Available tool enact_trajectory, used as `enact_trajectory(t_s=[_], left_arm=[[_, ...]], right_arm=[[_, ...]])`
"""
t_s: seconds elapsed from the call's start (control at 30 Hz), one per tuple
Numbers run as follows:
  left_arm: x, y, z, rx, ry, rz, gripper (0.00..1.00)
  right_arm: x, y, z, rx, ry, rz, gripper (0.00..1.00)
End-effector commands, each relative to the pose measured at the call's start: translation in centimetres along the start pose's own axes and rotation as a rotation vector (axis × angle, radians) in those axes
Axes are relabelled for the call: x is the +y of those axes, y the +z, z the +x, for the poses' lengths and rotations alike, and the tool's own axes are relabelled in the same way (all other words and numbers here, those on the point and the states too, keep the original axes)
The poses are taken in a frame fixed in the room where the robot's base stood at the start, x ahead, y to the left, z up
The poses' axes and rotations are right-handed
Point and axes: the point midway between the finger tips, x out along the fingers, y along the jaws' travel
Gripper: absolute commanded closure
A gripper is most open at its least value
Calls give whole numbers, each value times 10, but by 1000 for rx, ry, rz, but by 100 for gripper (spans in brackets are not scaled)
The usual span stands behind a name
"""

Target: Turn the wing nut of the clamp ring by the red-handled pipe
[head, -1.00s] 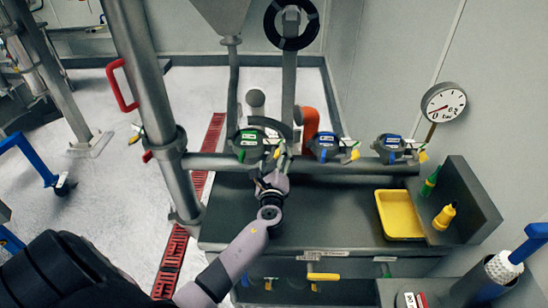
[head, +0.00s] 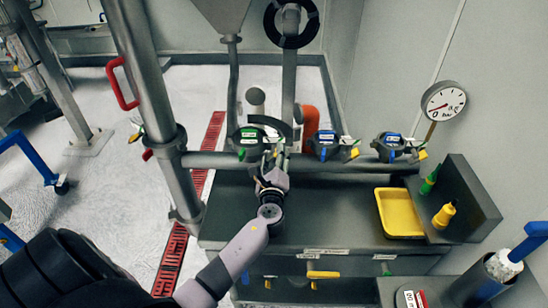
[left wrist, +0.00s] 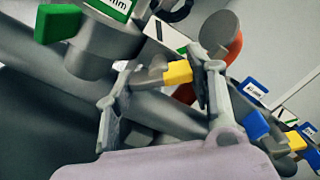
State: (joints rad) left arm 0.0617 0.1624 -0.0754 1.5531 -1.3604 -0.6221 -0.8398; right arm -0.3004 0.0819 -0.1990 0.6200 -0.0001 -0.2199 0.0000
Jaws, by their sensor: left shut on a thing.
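The red-handled pipe (head: 151,95) stands upright at the left, with its red handle (head: 120,85). To its right, on the horizontal pipe, sits the green-marked clamp ring (head: 247,143), which also shows at the upper left of the left wrist view (left wrist: 95,45). Its yellow-tipped wing nut (left wrist: 177,73) sticks out sideways. My left gripper (head: 272,160) is at this clamp. In the head view the hand hides most of the nut. My right gripper is out of view.
Two blue-marked clamps (head: 324,146) (head: 389,147) sit farther right on the same pipe (head: 345,165). A gauge (head: 444,102) stands behind.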

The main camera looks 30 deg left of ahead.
Motion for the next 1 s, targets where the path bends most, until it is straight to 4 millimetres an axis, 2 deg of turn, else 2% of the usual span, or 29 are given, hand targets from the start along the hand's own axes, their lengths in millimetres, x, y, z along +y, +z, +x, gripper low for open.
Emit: enact_trajectory(t_s=[0.27,0.47,1.0], left_arm=[[1,-1,0,0,0,-30,78],[2,-3,0,0,0,-128,78],[3,-3,0,-1,1,-618,78]], right_arm=[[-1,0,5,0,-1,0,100],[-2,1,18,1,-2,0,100],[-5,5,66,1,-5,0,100]])
